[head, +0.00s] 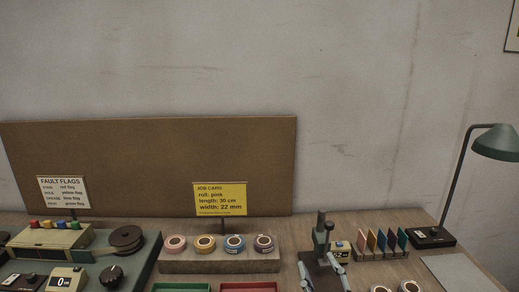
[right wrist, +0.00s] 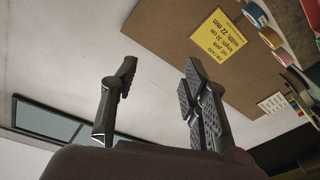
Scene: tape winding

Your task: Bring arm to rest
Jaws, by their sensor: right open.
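My right gripper (head: 318,263) shows at the bottom edge of the head view, right of centre, in front of the table's back area. In the right wrist view its two dark fingers (right wrist: 160,76) stand apart with nothing between them. It is open and empty. My left gripper is in neither view.
A row of several tape rolls (head: 205,243) sits on a wooden block left of the gripper. A yellow job card (head: 220,199) stands behind it, before a brown board (head: 150,150). Coloured flags (head: 382,240) and a green lamp (head: 497,142) are at right. A winding machine (head: 125,239) is at left.

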